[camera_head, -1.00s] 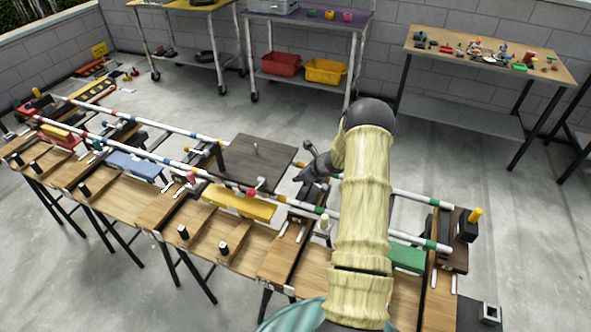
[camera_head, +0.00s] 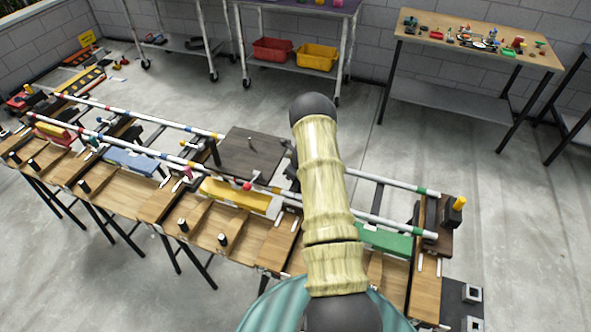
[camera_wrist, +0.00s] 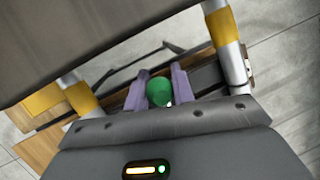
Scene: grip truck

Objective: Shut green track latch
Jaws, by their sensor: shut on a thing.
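In the wrist view, a round green knob (camera_wrist: 160,91), which looks like the handle of the green track latch, sits between the two purple-grey fingers of my gripper (camera_wrist: 157,92). The fingers are shut on it from both sides. The rest of the latch is mostly hidden below the knob and by the gripper body, so I cannot tell its position. In the head view my arm covers the gripper and the knob.
White rails with coloured bands (camera_head: 400,226) run along the wooden bench. A dark board (camera_head: 245,160) lies across them left of my arm; a green block (camera_head: 385,240) is at right. In the wrist view, a yellow-banded post (camera_wrist: 222,28) stands close by the fingers.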

